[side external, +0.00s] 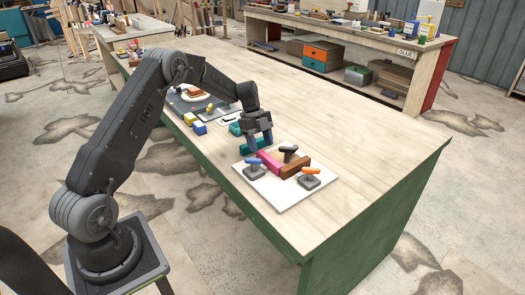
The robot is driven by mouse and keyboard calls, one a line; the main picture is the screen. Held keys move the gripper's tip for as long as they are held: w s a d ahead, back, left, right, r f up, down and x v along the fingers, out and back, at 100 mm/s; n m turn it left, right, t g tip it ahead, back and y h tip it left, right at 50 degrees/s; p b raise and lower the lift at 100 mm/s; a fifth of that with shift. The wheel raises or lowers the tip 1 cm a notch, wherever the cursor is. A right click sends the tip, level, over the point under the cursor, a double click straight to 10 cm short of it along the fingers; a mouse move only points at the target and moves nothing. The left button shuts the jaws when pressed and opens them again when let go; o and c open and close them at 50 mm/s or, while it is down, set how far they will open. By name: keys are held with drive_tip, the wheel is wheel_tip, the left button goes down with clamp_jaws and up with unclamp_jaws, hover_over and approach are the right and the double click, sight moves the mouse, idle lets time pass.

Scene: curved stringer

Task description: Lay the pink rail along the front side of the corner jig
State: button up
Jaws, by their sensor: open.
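The corner jig is a pale board (284,200) near the table's front edge, carrying toggle clamps with a blue handle (253,162), a dark handle (289,149) and an orange handle (310,171). The pink rail (269,162) lies on the board, its right end close to a brown wooden block (295,168). Whether the two touch is too small to tell. My gripper (261,145) is open and points down just above the far left end of the pink rail. The fingertips partly overlap the rail's end and the board's back edge.
Yellow and blue blocks (196,125) and teal pieces (236,129) lie left of the board. The table's right side (370,130) is clear.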

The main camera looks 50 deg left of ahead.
drive_tip(key=v, duration=1)
drive_tip(key=shift+r, duration=0.35)
drive_tip(key=s+d+r+n+t+y, duration=0.1)
drive_tip(key=s+d+r+n+y, duration=0.1)
drive_tip(key=s+d+r+n, duration=0.45)
drive_tip(key=s+d+r+n+t+y, duration=0.1)
drive_tip(key=s+d+r+n, duration=0.2)
drive_tip(key=s+d+r, duration=0.45)
drive_tip(key=s+d+f+n+t, duration=0.1)
drive_tip(key=s+d+n, duration=0.3)
drive_tip(key=s, duration=0.4)
drive_tip(key=s+d+f+n+t+y, duration=0.1)
drive_tip(key=s+d+n+t, duration=0.1)
drive_tip(key=s+d+n, duration=0.2)
drive_tip(key=s+d, duration=0.2)
drive_tip(key=s, duration=0.2)
drive_tip(key=shift+s+d+t+y, duration=0.2)
drive_tip(key=shift+t+y, duration=0.1)
drive_tip(key=shift+n, duration=0.25)
